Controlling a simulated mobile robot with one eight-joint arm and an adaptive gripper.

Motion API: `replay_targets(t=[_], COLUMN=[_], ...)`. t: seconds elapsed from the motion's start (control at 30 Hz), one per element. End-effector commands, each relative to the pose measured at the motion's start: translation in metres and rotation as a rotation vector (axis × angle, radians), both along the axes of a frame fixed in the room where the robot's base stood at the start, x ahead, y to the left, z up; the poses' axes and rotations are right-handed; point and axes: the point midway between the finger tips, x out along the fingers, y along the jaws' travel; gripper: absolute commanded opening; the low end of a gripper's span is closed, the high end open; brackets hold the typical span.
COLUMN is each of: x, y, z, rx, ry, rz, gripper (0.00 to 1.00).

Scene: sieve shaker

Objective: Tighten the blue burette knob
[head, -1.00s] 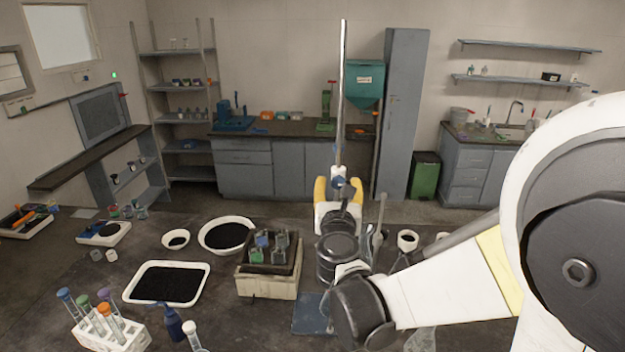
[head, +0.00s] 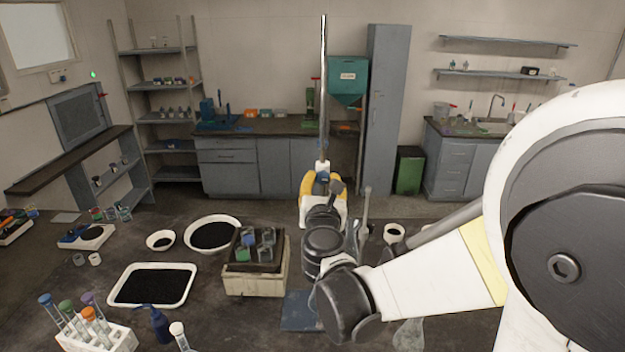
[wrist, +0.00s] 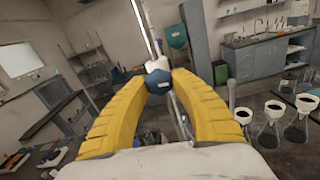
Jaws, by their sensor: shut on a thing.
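The blue burette knob (wrist: 159,84) is a round blue piece below a white fitting (wrist: 158,65) on a thin upright rod (head: 323,90). In the wrist view my gripper (wrist: 161,82) has its two curved yellow fingers on either side of the knob, their tips closed on it. In the head view my gripper (head: 321,184) is at the foot of the visible rod, its yellow fingers partly hidden behind my own wrist. The knob's marks and turn angle are too small to tell.
Several flasks with dark-filled funnels (wrist: 299,120) are at the right in the wrist view. A tall grey cabinet (head: 388,110) stands behind.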

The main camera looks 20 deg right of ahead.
Motion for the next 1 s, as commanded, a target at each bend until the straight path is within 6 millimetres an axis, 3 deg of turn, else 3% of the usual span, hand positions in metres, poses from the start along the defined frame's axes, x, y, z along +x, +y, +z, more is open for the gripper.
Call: replay_targets(t=[1.0], x=[0.0016], y=[0.004], z=[0.0017], rx=[0.857], ry=[-0.359], rz=[0.001], gripper=[0.0])
